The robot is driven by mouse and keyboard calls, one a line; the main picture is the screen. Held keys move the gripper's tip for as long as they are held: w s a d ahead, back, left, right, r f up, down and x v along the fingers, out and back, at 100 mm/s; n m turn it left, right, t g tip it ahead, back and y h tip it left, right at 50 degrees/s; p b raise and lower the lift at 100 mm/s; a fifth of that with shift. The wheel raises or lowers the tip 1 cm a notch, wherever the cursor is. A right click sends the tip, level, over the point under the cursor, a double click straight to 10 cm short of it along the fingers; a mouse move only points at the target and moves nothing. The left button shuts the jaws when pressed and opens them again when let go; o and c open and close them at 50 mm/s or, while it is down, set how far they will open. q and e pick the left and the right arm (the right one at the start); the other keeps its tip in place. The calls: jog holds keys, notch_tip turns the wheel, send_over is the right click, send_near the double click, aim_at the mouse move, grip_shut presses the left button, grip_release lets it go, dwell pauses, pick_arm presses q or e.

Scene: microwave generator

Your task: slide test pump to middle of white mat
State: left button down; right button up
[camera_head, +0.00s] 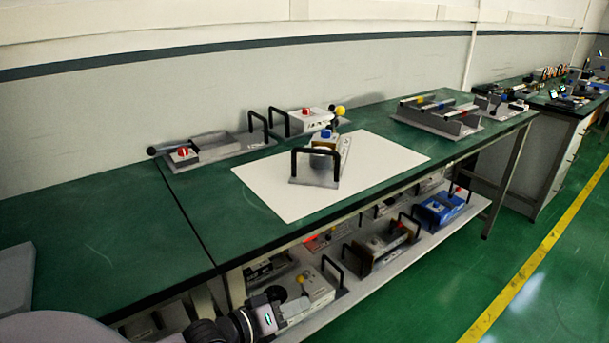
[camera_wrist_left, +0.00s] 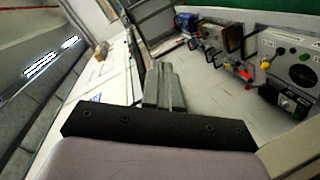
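The test pump (camera_head: 326,164) is a grey unit with a black handle at its front and a blue cap. It stands on the white mat (camera_head: 385,158), left of and near the middle, with its handle end toward the front edge. My left gripper (camera_head: 272,318) is low at the bottom of the head view, in front of the table and well apart from the pump. In the left wrist view its grey fingers (camera_wrist_left: 165,86) lie together, with nothing visible between them. My right gripper is in neither view.
Behind the mat on the green table (camera_head: 100,240) stand a unit with a red knob (camera_head: 185,155) and one with a yellow knob (camera_head: 312,120). A grey rack (camera_head: 437,115) stands at the right. Several devices fill the lower shelf (camera_head: 345,300). The mat's right side is clear.

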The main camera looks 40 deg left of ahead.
pick_arm(q)
jog(key=s+d+f+m+g+y, duration=0.2)
jog(key=s+d+f+m, duration=0.6)
jog(key=s, duration=0.5)
notch_tip(320, 180, down, 3)
jog(key=shift+s+r+m+g+y, duration=0.15)
jog(key=shift+m+g+y, duration=0.15)
jog(key=shift+m+g, duration=0.5)
